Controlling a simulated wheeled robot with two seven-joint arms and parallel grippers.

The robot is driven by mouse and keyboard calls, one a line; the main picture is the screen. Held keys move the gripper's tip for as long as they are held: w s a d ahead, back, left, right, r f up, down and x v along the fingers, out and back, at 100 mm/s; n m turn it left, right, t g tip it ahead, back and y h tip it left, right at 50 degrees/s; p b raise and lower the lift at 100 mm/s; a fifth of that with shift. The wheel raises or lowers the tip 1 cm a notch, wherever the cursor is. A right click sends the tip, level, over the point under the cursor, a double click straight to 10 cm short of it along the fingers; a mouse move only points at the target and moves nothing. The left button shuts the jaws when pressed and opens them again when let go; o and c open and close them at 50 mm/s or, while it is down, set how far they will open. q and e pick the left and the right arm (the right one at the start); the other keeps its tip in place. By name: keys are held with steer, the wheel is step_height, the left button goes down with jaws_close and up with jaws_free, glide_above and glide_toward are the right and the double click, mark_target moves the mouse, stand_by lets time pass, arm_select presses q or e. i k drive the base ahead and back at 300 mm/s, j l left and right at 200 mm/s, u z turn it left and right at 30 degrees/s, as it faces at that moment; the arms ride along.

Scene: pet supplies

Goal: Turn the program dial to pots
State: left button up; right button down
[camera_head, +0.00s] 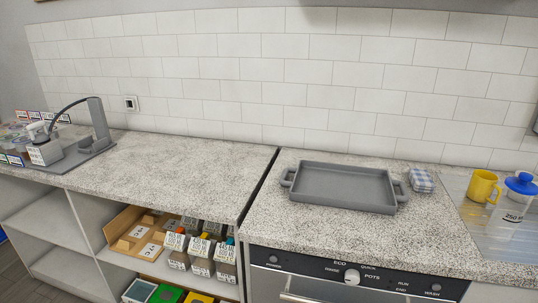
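The program dial (352,276) is a small round white knob on the dark control panel (300,268) of a dishwasher under the right counter, near the bottom of the head view. Around it are the labels RINSE, ECO, QUICK and POTS, with POTS just to the right of the dial. Which label the dial points at is too small to tell. Neither of my grippers is in view.
A grey tray (342,167) stands on the counter above the dishwasher. A blue checked cloth (421,180), yellow mug (482,186) and blue-lidded container (515,203) are at right. The left counter's middle is clear.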

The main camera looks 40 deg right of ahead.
mark_target(352, 276)
steer(key=z, duration=0.4)
steer(key=l+z, duration=0.1)
steer(key=z, duration=0.75)
steer(key=i+z, duration=0.1)
steer(key=z, duration=0.3)
